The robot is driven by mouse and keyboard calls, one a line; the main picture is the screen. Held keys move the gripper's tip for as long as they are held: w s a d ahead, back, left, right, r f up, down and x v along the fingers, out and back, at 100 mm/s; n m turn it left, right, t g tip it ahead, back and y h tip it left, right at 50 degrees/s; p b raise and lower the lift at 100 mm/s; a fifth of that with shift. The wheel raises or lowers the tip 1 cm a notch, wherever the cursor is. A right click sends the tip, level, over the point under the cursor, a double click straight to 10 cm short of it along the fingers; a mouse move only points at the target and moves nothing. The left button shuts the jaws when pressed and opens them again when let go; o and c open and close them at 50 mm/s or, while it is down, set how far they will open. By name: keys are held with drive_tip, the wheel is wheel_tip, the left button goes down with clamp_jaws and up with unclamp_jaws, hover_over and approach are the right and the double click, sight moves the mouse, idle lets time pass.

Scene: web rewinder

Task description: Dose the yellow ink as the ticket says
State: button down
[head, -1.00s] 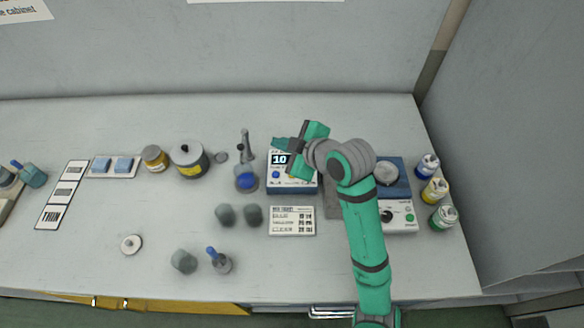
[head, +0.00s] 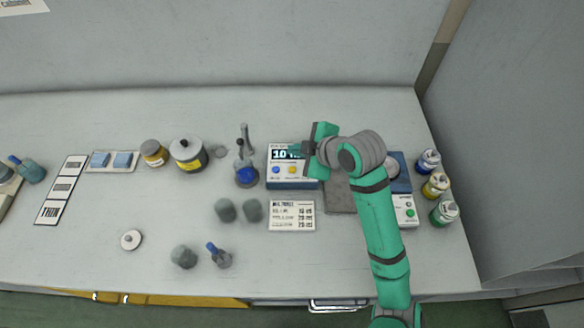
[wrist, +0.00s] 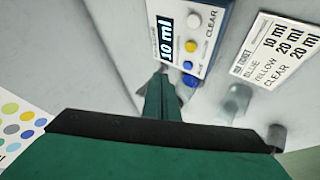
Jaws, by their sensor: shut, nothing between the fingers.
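The ink dispenser (head: 290,184) is a blue and white box whose display (wrist: 167,38) reads 10 ml. Its white button (wrist: 194,20) is labelled CLEAR; a yellow button (wrist: 190,46) and a blue button (wrist: 190,80) sit beside it. The mix ticket (head: 292,222) lies in front of the dispenser; in the wrist view (wrist: 280,50) it lists blue 10 ml, yellow 20 ml and clear 20 ml. My gripper (head: 304,148) is shut and empty, above the dispenser's right part in the head view. A flask with blue ink (head: 247,178) stands left of the dispenser, by a spout (head: 244,138).
Grey cylinders (head: 225,211) stand left of the ticket. Ink jars (head: 436,186) stand at the right end, near a device with a green button (head: 404,211).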

sight(292, 170)
drive_tip(key=shift+f, duration=3.1)
drive_tip(key=shift+s+a, duration=0.1)
drive_tip(key=shift+d+f, duration=0.1)
drive_tip(key=shift+d, duration=0.1)
drive_tip(key=shift+f, duration=0.35)
